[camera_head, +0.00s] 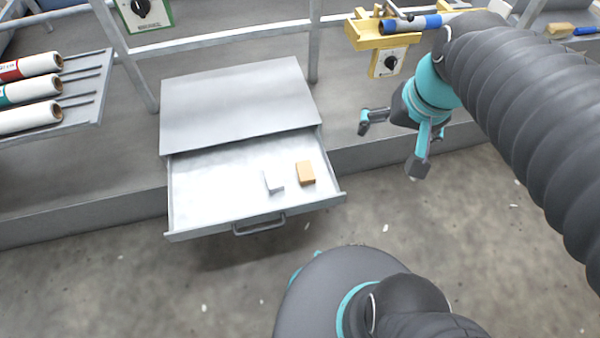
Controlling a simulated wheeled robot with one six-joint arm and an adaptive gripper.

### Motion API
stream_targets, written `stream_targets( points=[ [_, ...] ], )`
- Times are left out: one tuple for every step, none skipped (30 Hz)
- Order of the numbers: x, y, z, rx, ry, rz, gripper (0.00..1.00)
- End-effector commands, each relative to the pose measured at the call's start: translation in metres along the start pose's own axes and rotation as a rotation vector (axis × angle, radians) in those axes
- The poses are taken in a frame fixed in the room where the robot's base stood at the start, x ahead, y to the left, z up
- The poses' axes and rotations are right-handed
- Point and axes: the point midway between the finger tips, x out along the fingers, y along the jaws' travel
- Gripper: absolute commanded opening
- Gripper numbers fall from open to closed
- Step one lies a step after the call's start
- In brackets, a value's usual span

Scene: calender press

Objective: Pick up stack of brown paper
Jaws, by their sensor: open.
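The stack of brown paper (306,173) is a small brown block lying in the open drawer (205,201), toward its right side. A white stack (273,181) lies just left of it, with a small gap between them. My gripper (393,146) is open and empty, its fingers spread wide. It is to the right of the drawer, apart from the brown stack and touching nothing that I can see.
The drawer has a grey handle (259,226) in front and a grey cabinet top (238,95) behind. A rack with several rolls (30,92) stands at left. Metal rails (215,41) run behind. A yellow fixture with a knob (388,62) is behind my gripper. The drawer's left half is clear.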

Motion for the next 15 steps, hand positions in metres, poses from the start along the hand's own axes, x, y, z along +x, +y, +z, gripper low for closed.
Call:
stream_targets(
  points=[
    [0.009,-0.002,-0.007,0.035,-0.048,-0.012,1.00],
    [0.014,-0.003,-0.011,0.056,-0.075,-0.021,1.00],
    [0.021,-0.005,-0.016,0.085,-0.109,-0.033,1.00],
    [0.026,-0.006,-0.019,0.107,-0.135,-0.042,1.00],
    [0.031,-0.008,-0.023,0.128,-0.161,-0.051,1.00],
    [0.038,-0.010,-0.028,0.156,-0.195,-0.062,1.00],
    [0.044,-0.011,-0.032,0.179,-0.220,-0.072,1.00],
    [0.050,-0.012,-0.035,0.200,-0.246,-0.079,1.00],
    [0.057,-0.014,-0.040,0.232,-0.280,-0.091,1.00],
    [0.064,-0.015,-0.043,0.254,-0.304,-0.099,1.00],
    [0.070,-0.016,-0.046,0.277,-0.330,-0.108,1.00],
    [0.078,-0.017,-0.051,0.307,-0.363,-0.119,1.00],
    [0.084,-0.017,-0.054,0.330,-0.388,-0.128,1.00],
    [0.091,-0.018,-0.058,0.355,-0.412,-0.136,1.00],
    [0.100,-0.018,-0.062,0.386,-0.446,-0.147,1.00]
  ],
)
